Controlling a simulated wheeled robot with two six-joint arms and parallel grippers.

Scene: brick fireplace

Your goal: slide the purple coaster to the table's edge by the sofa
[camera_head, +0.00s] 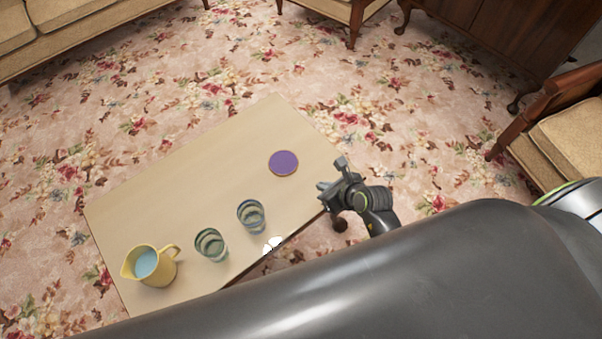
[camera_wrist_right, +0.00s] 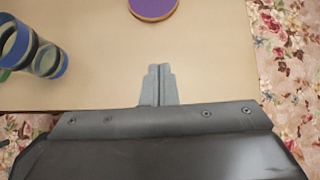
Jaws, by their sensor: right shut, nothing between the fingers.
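The purple coaster (camera_head: 284,162) is a round disc with a tan rim. It lies flat on the pale wooden table (camera_head: 180,190), towards the table's right end. It also shows at the top of the right wrist view (camera_wrist_right: 153,8), partly cut off. My right gripper (camera_head: 322,189) is shut and empty over the table's near right edge, a short way to the right of and nearer than the coaster, and apart from it. In the right wrist view its closed fingers (camera_wrist_right: 159,84) point at the coaster across bare tabletop. The sofa (camera_head: 75,30) is beige, at the upper left. My left gripper is not seen.
Two clear glasses (camera_head: 251,216) (camera_head: 211,244) stand near the table's front edge, left of my right gripper. A yellow jug (camera_head: 150,265) with blue liquid stands at the left end. The table's far half is bare. An armchair (camera_head: 565,130) stands at the right.

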